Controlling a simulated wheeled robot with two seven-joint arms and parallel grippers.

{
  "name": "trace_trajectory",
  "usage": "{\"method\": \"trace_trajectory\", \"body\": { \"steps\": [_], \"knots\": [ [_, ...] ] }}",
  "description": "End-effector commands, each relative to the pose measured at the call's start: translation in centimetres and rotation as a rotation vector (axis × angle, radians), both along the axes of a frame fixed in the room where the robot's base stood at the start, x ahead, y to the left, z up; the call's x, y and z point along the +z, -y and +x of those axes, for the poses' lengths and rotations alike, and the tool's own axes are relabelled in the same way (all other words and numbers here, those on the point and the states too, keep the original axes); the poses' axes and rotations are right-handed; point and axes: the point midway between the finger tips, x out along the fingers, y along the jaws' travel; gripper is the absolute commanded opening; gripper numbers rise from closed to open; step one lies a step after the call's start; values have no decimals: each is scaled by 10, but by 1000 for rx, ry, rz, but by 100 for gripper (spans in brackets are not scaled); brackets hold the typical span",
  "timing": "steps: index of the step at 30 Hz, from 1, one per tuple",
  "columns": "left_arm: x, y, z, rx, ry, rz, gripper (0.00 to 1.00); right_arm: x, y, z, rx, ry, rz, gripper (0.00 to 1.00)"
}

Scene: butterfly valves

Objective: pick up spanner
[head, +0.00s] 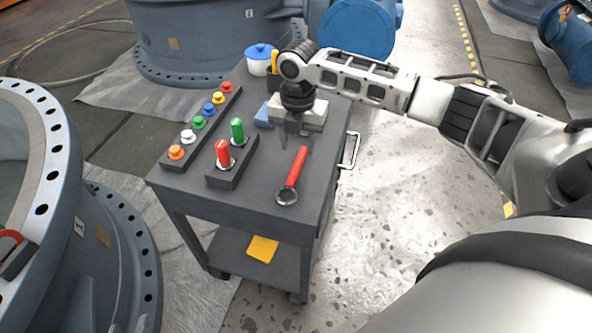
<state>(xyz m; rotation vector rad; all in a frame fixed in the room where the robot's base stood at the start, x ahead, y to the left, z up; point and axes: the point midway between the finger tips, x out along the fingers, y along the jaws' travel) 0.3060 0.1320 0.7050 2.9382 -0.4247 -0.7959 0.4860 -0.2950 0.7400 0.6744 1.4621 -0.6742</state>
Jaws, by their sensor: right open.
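My right gripper (296,137) points down above the cart, just behind the far end of the red handle. My left gripper is not in view.
A holder with red and green handles (231,155) stands left of the spanner. A rack of coloured knobs (203,124) is further left. A pale block (312,114) lies behind the gripper. Large blue-grey flanges (105,235) flank the cart. Floor is open to the right.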

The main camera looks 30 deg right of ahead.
Motion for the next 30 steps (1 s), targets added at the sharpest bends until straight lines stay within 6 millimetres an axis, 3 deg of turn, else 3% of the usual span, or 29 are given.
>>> {"method": "trace_trajectory", "body": {
  "steps": [9,17,18,22,23,30],
  "knots": [
    [-7,1,-1,-2,1,1,36,-45,-2,-6,0,-4,0,44],
    [-4,1,-1,-4,5,2,36,-48,-2,-6,0,-1,-1,44],
    [-4,1,-1,-4,5,2,36,-48,-2,-6,0,-1,-1,41],
    [-4,1,-1,-5,6,2,36,-47,-2,-6,0,-1,-1,5],
    [-4,1,-1,-5,6,2,36,-47,-2,-6,0,-1,-1,0],
    [-4,1,-1,-5,4,1,36,-47,-2,-5,0,0,0,0]
  ]
}}
